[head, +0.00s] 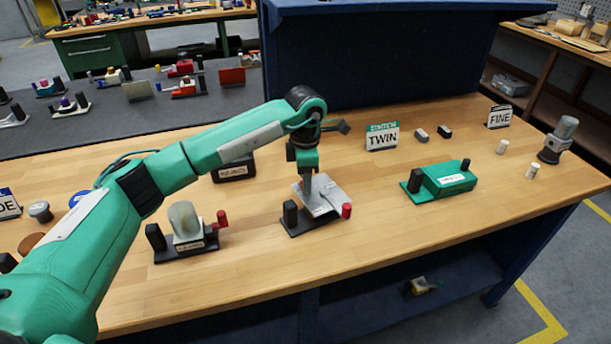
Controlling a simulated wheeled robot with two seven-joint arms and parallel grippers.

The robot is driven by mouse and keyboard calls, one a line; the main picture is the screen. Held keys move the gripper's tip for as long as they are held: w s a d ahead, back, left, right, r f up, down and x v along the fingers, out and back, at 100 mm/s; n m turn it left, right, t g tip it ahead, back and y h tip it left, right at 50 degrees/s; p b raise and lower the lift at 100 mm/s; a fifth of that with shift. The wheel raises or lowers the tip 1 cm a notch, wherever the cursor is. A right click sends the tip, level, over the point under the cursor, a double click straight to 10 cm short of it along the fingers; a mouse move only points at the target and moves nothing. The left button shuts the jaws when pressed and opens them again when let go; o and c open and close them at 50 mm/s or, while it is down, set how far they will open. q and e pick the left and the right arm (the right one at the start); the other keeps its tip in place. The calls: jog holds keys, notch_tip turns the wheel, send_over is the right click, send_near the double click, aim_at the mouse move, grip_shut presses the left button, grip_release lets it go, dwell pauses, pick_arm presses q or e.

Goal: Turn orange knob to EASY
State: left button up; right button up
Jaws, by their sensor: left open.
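My left gripper (307,183) points down at a device with a grey plate (323,197) on a black base, near the middle of the bench. Its jaws are open; the fingertips are small in the picture, and I cannot tell whether they touch the plate. The device has a black post (290,214) on its left and a red knob (346,211) on its right. I see no clearly orange knob and cannot read the word EASY anywhere. A brown-orange disc (30,243) shows partly behind my left arm. My right gripper is not in view.
A device with a clear dome (184,221) and red knob stands left of the gripper, a green device (447,180) to its right. Signs TWIN (382,136) and FINE (499,117) stand behind. A dark blue panel (380,55) rises at the back. The front middle of the bench is clear.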

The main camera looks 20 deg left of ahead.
pick_arm(q)
grip_shut()
jog(key=shift+f+n+b, duration=0.1)
jog(key=shift+n+b, duration=0.4)
jog(key=shift+n, duration=0.1)
jog(key=shift+n+b, duration=0.35)
jog(key=shift+n, duration=0.85)
jog(key=shift+c, duration=0.8)
grip_release()
jog(key=shift+o, duration=0.8)
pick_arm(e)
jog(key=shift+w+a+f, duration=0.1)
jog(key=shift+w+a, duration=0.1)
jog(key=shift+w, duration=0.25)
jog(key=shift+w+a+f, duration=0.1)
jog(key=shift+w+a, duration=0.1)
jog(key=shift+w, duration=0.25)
pick_arm(q)
jog(key=shift+r, duration=0.2)
